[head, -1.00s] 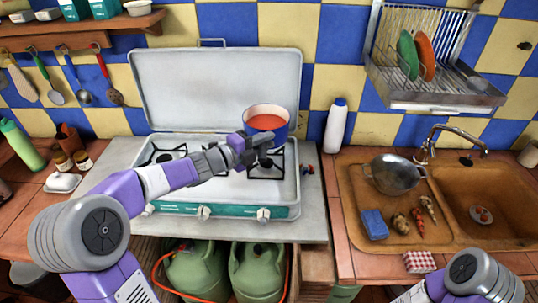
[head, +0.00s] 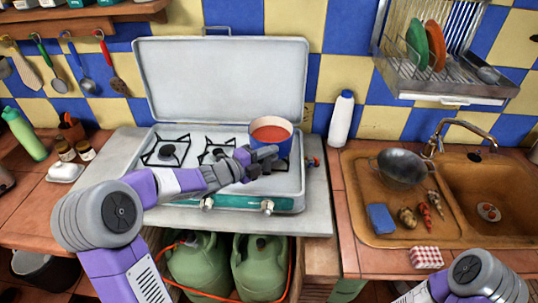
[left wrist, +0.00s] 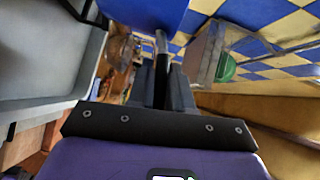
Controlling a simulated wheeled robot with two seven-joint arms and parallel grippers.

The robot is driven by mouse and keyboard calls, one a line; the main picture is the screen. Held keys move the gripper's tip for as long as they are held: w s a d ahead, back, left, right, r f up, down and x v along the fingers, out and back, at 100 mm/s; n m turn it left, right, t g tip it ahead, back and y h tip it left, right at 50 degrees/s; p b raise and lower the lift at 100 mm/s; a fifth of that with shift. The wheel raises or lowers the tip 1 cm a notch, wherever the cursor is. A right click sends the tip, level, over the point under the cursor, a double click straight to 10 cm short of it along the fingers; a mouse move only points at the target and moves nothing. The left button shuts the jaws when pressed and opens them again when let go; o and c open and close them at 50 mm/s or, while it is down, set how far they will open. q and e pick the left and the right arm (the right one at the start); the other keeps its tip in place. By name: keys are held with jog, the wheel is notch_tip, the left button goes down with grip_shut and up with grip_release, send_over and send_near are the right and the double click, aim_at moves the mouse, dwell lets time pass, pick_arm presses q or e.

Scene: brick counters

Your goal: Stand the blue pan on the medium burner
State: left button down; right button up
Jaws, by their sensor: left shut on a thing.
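The blue pan (head: 284,149), blue outside, pale at the rim and orange-red inside, is upright over the right burner area of the white gas stove (head: 225,200). It largely hides that burner, and I cannot tell whether its bottom touches the grate. My left gripper (head: 262,155) is in front of the pan, shut on its handle. The left wrist view shows the handle (left wrist: 161,45) between the fingers and the pan's blue side (left wrist: 150,12) above. The left burner (head: 168,152) and middle burner (head: 218,152) are bare. My right gripper is out of view.
The raised stove lid (head: 220,80) stands behind the burners. A white bottle (head: 341,120) stands right of the stove. Further right is the sink (head: 380,218) with a metal colander (head: 400,168), below a dish rack (head: 445,85). Two green gas bottles (head: 200,265) are underneath.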

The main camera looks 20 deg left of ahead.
pick_arm(q)
jog(key=shift+f, duration=0.2)
jog(key=c, duration=1)
grip_release()
jog(key=shift+c, duration=0.2)
jog(key=shift+s+a+r, duration=0.1)
jog(key=shift+r, duration=0.3)
jog(key=f+p+v, duration=0.1)
jog(key=v, duration=1)
jog(key=shift+s+a+r, duration=0.2)
jog(key=shift+s+r, duration=0.15)
jog(key=shift+s, duration=0.05)
